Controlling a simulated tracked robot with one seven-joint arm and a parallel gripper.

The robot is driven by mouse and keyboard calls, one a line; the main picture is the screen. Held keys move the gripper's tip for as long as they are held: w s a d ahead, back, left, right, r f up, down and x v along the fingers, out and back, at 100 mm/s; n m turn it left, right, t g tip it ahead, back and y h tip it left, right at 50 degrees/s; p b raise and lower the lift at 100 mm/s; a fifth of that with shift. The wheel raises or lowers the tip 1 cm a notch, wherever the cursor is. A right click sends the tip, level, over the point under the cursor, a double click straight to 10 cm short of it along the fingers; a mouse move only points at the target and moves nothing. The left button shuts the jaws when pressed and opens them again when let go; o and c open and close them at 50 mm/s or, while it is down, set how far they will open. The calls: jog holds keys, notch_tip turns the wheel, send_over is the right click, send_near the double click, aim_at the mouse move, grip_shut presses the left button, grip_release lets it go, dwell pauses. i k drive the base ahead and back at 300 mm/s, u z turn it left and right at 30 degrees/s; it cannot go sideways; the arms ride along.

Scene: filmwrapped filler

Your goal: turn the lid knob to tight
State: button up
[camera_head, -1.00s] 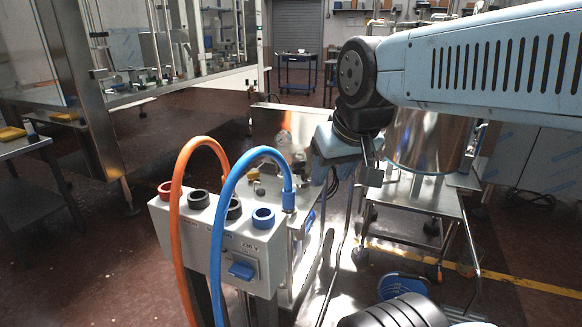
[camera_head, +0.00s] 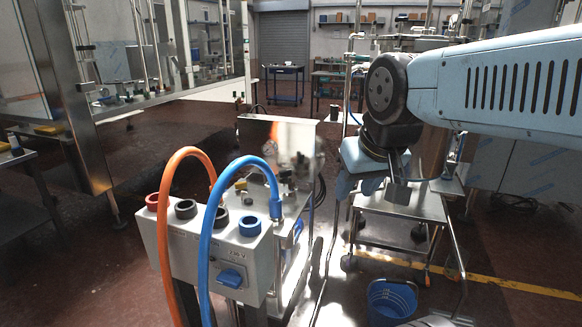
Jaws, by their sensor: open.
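My gripper (camera_head: 374,185) hangs below the black wrist of my pale blue arm, right of centre, pointing down. Its jaws are open, and I see nothing between them. I cannot pick out a lid knob or its lid for certain. A shiny metal vessel (camera_head: 432,150) stands behind my arm, mostly hidden by it. A steel machine with a bright panel (camera_head: 262,140) stands left of my gripper, with small fittings below the panel that are too small to tell apart.
A grey connection box (camera_head: 183,235) with an orange hose (camera_head: 164,215) and a blue hose (camera_head: 205,245) stands close in front. A steel trolley (camera_head: 400,205) stands behind my gripper. A blue bucket (camera_head: 391,300) is on the floor at lower right. Open floor lies at left.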

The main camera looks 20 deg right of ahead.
aim_at(285, 175)
jog(key=z, duration=0.3)
jog(key=i, duration=0.95)
jog(key=u, duration=0.3)
